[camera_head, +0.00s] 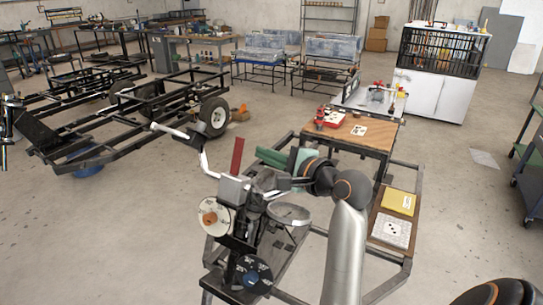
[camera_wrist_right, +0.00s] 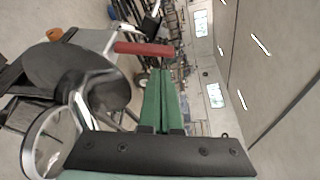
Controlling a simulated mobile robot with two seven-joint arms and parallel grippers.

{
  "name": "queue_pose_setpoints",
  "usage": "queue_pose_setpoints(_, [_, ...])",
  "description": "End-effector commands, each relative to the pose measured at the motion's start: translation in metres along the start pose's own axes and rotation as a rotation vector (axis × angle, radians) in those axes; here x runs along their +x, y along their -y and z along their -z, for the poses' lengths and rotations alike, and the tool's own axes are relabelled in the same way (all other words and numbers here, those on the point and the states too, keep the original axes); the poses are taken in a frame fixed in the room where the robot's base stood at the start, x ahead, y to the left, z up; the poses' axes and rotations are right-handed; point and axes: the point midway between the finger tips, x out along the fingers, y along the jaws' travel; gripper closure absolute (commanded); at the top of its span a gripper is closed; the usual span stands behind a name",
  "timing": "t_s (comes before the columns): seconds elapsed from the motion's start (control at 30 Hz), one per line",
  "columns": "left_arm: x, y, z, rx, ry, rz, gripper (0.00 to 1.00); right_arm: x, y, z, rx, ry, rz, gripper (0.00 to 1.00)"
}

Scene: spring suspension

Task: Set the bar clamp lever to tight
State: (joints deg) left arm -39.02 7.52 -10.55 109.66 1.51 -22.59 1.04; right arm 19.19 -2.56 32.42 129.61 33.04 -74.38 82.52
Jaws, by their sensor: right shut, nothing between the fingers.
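The bar clamp lever appears to be the red bar (camera_head: 238,155) standing up from a grey metal block (camera_head: 233,188) on a stand with handlebar-like tubes. In the right wrist view the red lever (camera_wrist_right: 145,48) lies across just beyond the fingertips. Whether the tips touch the lever is unclear there. My left gripper is not in view.
A round gauge-like disc (camera_head: 209,217) and a dark dial (camera_head: 254,274) are on the stand below the lever. A curved white-gripped tube (camera_head: 175,131) reaches left. A wooden-topped table (camera_head: 374,137) stands behind my right arm. Open floor lies left of the stand.

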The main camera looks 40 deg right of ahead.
Motion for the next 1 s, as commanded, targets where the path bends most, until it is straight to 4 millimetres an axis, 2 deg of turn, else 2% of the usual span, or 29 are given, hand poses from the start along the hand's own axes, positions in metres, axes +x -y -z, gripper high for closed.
queue_pose_setpoints(0.03, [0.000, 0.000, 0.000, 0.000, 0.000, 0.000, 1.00, 0.010, 0.000, -0.001, 0.001, 0.001, -0.002, 1.00])
queue_pose_setpoints(0.2, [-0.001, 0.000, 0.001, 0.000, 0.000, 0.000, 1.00, 0.038, 0.000, -0.001, 0.000, 0.001, -0.002, 1.00])
queue_pose_setpoints(0.4, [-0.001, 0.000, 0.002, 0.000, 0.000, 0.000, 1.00, 0.055, 0.000, 0.000, -0.001, -0.001, -0.001, 1.00])
queue_pose_setpoints(1.0, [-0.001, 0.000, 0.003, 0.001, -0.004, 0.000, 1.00, 0.062, 0.001, -0.001, -0.018, -0.001, 0.005, 1.00])
